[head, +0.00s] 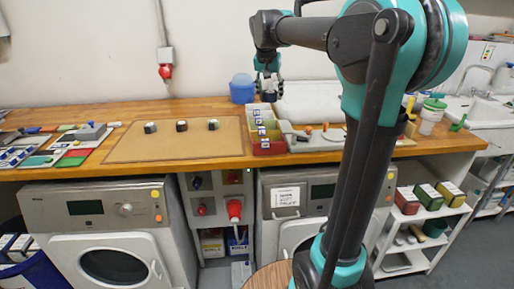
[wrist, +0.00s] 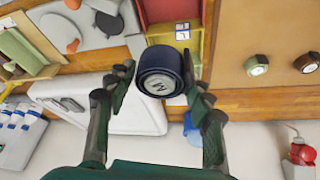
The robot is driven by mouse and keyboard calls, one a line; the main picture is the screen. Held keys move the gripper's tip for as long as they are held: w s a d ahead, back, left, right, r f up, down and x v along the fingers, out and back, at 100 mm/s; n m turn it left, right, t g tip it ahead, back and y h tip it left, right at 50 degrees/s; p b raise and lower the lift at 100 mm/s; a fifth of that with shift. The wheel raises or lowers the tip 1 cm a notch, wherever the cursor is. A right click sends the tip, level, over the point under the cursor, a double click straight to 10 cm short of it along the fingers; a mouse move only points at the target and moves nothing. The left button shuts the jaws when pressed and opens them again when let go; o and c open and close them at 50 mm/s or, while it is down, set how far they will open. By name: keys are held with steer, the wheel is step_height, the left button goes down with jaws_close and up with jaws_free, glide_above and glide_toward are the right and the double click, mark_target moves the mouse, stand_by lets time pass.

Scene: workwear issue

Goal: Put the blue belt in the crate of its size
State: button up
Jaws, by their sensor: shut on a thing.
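The blue belt (wrist: 160,75) is a dark navy roll with a pale end disc bearing a dark letter that looks like an M. My gripper (wrist: 163,85) is shut on it, a finger on each side. In the head view my gripper (head: 268,88) hangs above the back of the worktop, near the row of crates; the belt is hard to make out there. A red crate (head: 268,148) stands at the row's front, with yellowish sections behind. In the wrist view a yellow crate (wrist: 184,62) with a blue-and-white label lies just beyond the belt, beside a red one (wrist: 155,10).
Several rolled belts (head: 182,126) stand on the brown mat (head: 125,150) left of the crates. A blue tub (head: 242,89) stands behind the crates. A grey scale-like device (head: 300,141) is close on their right. Bare mat lies around the belts.

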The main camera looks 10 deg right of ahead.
steer(key=f, duration=2)
steer(key=shift+a, duration=0.2)
steer(key=shift+f, duration=0.1)
steer(key=o, duration=1.2)
steer(key=shift+o, duration=0.2)
steer(key=v, duration=1.2)
steer(key=shift+s, duration=0.1)
steer(key=s+d+f+n+y, duration=0.1)
steer(key=s+d+f+n, duration=0.1)
steer(key=s+f, duration=0.9)
steer(key=s+d+f+n, duration=0.2)
steer(key=s+d+f, duration=0.2)
steer(key=s+f, duration=0.7)
steer(key=s, duration=0.4)
steer(key=shift+n+y, duration=0.3)
steer(key=shift+y, duration=0.1)
steer(key=shift+s, duration=0.1)
